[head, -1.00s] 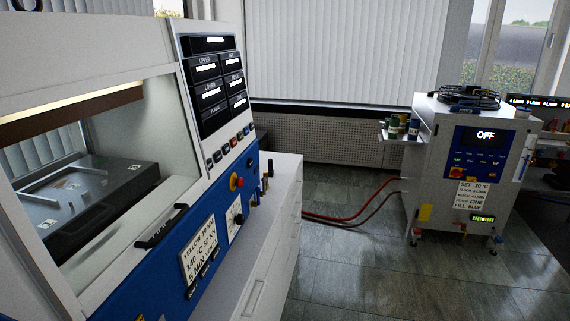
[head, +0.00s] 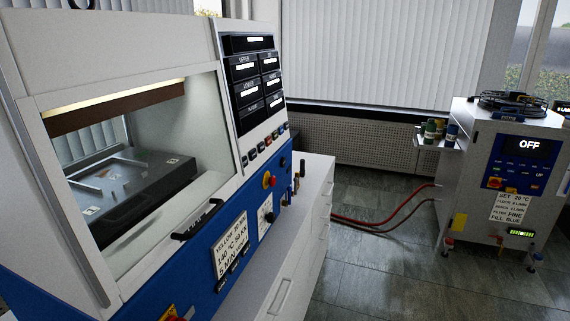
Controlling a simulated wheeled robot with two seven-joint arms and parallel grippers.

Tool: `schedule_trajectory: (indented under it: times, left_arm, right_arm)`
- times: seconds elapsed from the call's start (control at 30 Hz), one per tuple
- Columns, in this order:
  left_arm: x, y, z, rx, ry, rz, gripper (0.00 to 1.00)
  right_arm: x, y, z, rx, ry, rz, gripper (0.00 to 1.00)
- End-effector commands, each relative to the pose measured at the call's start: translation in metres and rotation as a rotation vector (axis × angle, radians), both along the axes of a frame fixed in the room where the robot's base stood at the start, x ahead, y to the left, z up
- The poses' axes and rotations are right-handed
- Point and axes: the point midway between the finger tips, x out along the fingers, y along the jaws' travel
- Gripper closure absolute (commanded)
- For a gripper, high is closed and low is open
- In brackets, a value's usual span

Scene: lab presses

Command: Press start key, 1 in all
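A white and blue lab press (head: 120,65) fills the left of the head view. Its black display panel (head: 256,75) is at the upper right of its front, with a row of small coloured keys (head: 262,150) below it. I cannot read which key is the start key. A chiller unit (head: 465,170) with a display reading OFF (head: 529,144) stands at the right, with a small key panel below the display. Neither of my grippers is in view.
A white drawer cabinet (head: 308,230) stands right of the press. Red hoses (head: 385,220) run low between the cabinet and the chiller. The tiled floor (head: 375,280) between them is otherwise clear. A small shelf with bottles (head: 433,132) sticks out from the chiller's left side.

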Motion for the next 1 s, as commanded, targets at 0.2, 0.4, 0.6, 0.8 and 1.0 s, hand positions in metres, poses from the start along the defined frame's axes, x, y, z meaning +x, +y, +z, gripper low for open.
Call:
schedule_trajectory:
  times: [0.2,0.4,0.6,0.8,1.0]
  left_arm:
    - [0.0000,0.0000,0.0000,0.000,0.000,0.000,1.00]
    - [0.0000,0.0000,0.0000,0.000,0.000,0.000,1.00]
    - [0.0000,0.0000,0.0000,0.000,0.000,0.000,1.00]
    - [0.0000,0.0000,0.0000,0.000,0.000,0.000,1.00]
    - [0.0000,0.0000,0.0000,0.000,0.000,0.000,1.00]
  right_arm:
    - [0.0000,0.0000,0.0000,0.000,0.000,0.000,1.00]
    - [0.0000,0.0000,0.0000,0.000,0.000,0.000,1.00]
    - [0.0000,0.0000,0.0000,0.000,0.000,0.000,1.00]
    - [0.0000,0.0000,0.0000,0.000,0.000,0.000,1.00]
    - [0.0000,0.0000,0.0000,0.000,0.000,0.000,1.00]
